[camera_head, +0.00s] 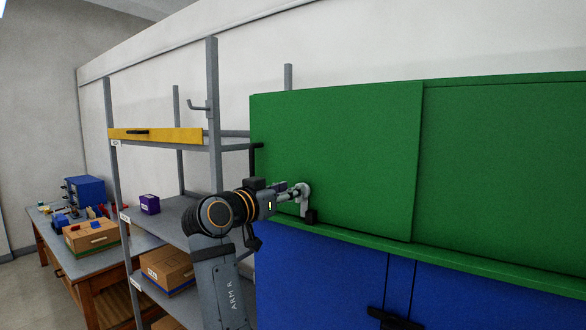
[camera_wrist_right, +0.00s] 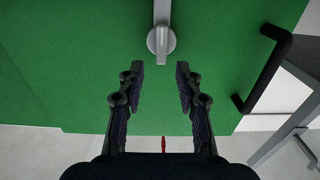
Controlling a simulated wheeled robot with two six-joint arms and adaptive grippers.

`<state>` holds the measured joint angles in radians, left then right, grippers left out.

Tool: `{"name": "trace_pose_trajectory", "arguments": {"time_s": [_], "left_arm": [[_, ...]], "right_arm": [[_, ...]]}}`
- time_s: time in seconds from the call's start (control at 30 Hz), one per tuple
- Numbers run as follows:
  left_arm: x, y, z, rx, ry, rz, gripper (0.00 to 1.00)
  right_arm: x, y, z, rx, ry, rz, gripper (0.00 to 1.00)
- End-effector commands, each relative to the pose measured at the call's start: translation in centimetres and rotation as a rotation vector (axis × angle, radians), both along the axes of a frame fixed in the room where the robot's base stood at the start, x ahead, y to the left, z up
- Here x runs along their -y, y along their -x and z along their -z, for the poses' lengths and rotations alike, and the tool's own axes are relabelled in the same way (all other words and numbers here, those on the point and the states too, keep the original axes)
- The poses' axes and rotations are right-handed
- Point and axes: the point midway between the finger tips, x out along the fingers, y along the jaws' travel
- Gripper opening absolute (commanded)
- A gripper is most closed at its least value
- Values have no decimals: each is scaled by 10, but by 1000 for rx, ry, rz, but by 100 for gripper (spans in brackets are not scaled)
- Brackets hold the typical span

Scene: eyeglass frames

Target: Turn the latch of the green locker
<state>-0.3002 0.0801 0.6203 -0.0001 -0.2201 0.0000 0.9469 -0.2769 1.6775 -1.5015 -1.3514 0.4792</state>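The green locker (camera_head: 340,150) stands at the right in the head view, above a blue cabinet. Its grey latch (camera_head: 305,203) sits low on the left door panel and has a round hub and a straight lever. My right gripper (camera_head: 290,193) is beside the latch, partly overlapping it in this view. In the right wrist view the two fingers of my right gripper (camera_wrist_right: 160,76) are apart with nothing between them. The latch (camera_wrist_right: 161,40) lies just beyond the fingertips, roughly centred between them. The green door (camera_wrist_right: 80,50) fills the background. My left gripper is in neither view.
A black handle (camera_wrist_right: 265,70) is on the locker near its edge. The blue cabinet (camera_head: 320,275) is below. Grey shelving (camera_head: 213,110) with a yellow board (camera_head: 160,136) and boxes (camera_head: 166,268) stands left of the locker. A workbench (camera_head: 85,258) is farther left.

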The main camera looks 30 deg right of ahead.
Motion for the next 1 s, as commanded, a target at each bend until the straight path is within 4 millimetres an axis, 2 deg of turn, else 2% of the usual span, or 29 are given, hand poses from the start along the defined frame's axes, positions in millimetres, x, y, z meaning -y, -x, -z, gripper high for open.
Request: {"name": "trace_pose_trajectory", "arguments": {"time_s": [0.03, 0.2, 0.5, 0.77, 1.0], "left_arm": [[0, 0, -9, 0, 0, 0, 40], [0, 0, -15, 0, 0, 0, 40], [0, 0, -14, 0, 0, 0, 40], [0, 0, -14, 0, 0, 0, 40], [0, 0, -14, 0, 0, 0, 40]], "right_arm": [[8, -3, -4, -3, 2, 3, 35], [22, -10, 0, -2, 0, 0, 35], [25, -11, 2, -2, -1, -1, 35], [25, -11, 2, -2, -1, -1, 0], [25, -11, 1, -2, -1, -1, 0]]}}
